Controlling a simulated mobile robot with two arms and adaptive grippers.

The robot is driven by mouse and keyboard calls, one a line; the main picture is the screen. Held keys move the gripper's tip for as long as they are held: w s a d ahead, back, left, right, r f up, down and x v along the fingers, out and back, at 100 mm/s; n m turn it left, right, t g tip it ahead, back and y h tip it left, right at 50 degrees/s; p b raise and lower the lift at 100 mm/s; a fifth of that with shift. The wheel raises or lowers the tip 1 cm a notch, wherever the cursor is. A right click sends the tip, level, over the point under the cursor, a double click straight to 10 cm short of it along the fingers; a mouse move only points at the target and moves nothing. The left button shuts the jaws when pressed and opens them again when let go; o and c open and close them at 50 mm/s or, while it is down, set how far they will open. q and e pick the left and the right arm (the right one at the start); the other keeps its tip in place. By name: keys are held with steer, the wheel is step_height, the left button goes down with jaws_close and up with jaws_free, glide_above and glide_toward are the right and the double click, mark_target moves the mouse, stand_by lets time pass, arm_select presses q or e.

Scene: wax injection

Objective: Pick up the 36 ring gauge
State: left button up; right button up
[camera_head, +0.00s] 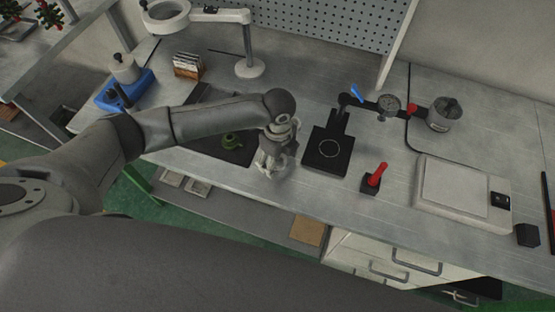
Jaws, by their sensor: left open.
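My left gripper (271,170) points down over the front of the bench, between a dark mat and a black plate. Its fingers are apart and I see nothing held in them. I cannot read a 36 on anything. A thin pale ring or ring mark (330,149) shows on the black plate (322,164), to the right of the gripper. A small green ring-like object (231,141) lies on the dark mat (239,156), to the left of the gripper and partly under my arm. My right gripper is not in view.
A red-handled tool (377,174) on a black base stands right of the plate. Behind are a black arm with a blue lever (356,93) and a grey pot (444,114). A white scale (452,190) sits right. A lamp base (250,68) and blue device (124,92) stand left.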

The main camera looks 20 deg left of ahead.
arm_select(q)
steer(key=shift+f, duration=0.35)
steer(key=c, duration=1.2)
steer(key=shift+r, duration=0.1)
steer(key=shift+c, duration=0.2)
